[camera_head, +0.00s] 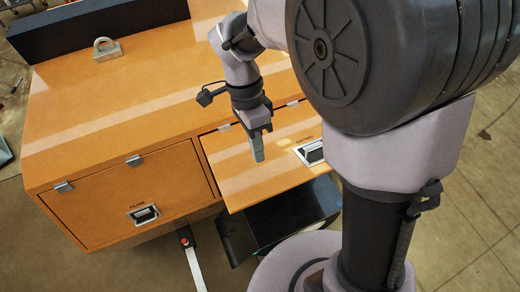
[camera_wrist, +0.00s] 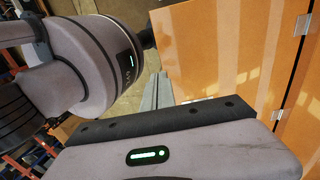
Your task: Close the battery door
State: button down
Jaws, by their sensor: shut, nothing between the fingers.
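The orange battery door (camera_head: 240,170) on the right of the cabinet stands open. It is swung up on its hinges and sticks out from the front. A recessed latch handle (camera_head: 312,152) is at its right. My gripper (camera_head: 257,156) is shut and empty, with its fingers pointing down over the door. I cannot tell whether the fingertips touch it. In the wrist view the orange panel (camera_wrist: 215,60) fills the upper right, and my gripper's grey fingers (camera_wrist: 158,90) show to its left.
A second orange door (camera_head: 110,200), with its own latch (camera_head: 143,214), is shut at the left. A black box-like part (camera_head: 275,222) is below the open door. A metal lug (camera_head: 106,49) stands on the cabinet top. Open floor lies at the right.

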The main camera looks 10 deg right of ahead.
aim_at(265, 196)
jog(key=p+x, duration=0.1)
jog(key=x, duration=1.1)
jog(key=shift+f, duration=0.85)
jog(key=shift+s, duration=0.15)
jog(key=shift+d, duration=0.1)
